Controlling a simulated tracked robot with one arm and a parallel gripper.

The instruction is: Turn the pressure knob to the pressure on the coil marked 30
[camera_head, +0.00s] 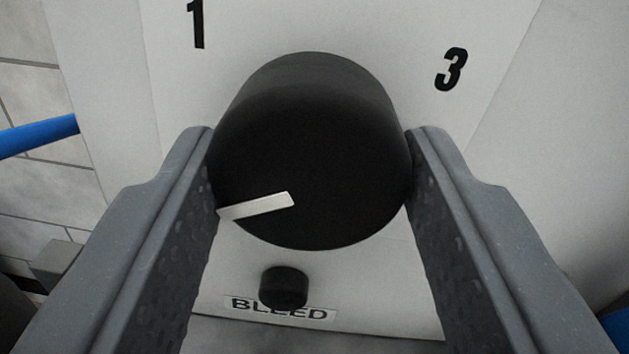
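A large round black knob (315,140) stands out from a white panel (330,25) and fills the middle of the view. Its white pointer line (256,205) points left and slightly down. The black digit 1 (196,24) is printed above left of the knob and the digit 3 (451,69) above right; other markings are hidden or out of view. My gripper (312,145) has one finger on each side of the knob, both appearing to press against its sides. No coil marked 30 shows.
A small black knob (284,287) sits below the large one, over a label reading BLEED (280,310). A blue tube or bar (38,136) shows at the left, in front of pale tiles (30,90). Another blue piece (617,328) shows at lower right.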

